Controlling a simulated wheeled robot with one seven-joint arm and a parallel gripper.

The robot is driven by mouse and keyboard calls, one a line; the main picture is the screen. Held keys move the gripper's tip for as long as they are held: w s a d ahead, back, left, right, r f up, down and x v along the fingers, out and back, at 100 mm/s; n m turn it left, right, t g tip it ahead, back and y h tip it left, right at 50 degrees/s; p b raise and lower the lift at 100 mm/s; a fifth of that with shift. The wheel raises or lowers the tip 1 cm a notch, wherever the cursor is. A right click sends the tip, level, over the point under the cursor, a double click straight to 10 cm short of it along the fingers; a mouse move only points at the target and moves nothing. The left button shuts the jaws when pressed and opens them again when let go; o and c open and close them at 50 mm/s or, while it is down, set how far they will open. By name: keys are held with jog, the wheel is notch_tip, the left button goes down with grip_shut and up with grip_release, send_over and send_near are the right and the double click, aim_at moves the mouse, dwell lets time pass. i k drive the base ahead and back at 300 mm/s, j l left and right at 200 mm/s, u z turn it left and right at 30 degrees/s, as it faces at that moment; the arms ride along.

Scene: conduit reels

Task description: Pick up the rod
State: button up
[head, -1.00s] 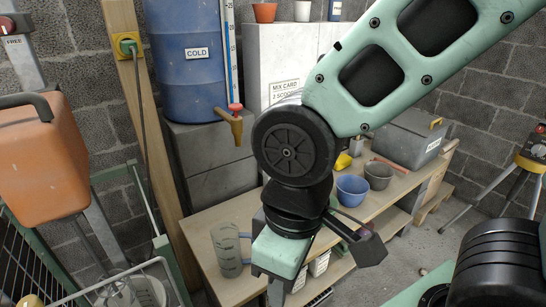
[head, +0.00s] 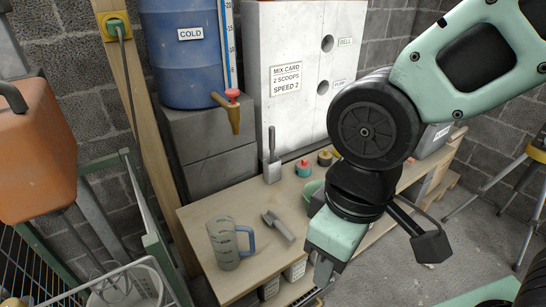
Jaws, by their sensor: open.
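I cannot make out a rod for certain in the head view. My gripper (head: 324,272) hangs from the mint-green wrist at the front edge of the wooden bench (head: 200,270), pointing down. Its jaws are open, and I see nothing held between them. The fingertips are small and partly cut off from view by the wrist. My arm hides much of the bench's right part.
A blue barrel (head: 180,65) stands behind. An orange container (head: 35,150) is at left.

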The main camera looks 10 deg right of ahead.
aim_at(271, 129)
jog(key=u, duration=2.2)
jog(key=z, duration=2.2)
jog(key=i+u, duration=0.3)
jog(key=i, duration=0.5)
